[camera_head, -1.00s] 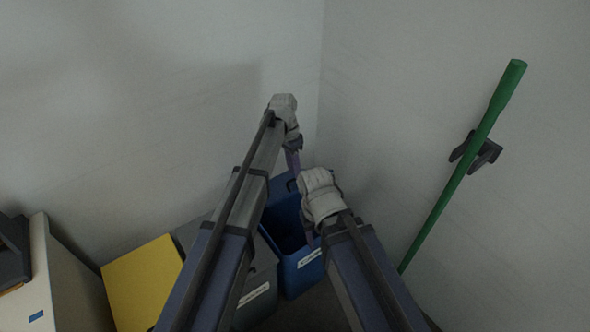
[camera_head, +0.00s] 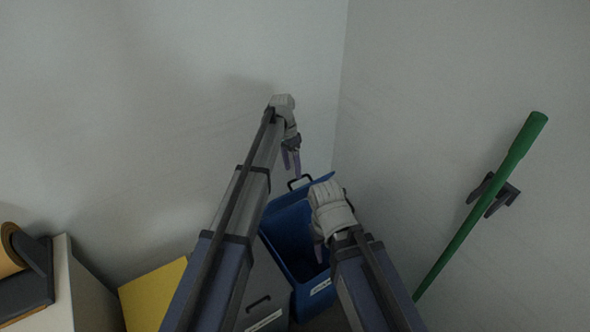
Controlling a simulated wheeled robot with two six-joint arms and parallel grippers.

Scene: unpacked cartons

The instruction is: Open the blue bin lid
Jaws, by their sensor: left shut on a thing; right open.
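The blue bin (camera_head: 320,283) stands low in the wall corner with a white label on its front. Its top is open and its dark inside shows. Its blue lid (camera_head: 283,199) is raised at the back, with a dark handle (camera_head: 300,179) at its upper edge. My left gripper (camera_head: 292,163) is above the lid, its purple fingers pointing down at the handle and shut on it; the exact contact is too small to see. My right gripper (camera_head: 319,250) is open at the bin's mouth, its fingers partly hidden by my wrist.
A grey bin (camera_head: 265,283) with a closed lid stands left of the blue bin, beside a yellow bin (camera_head: 150,291). A white cabinet (camera_head: 85,285) is at far left. A green pole (camera_head: 470,218) hangs in a dark wall bracket on the right.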

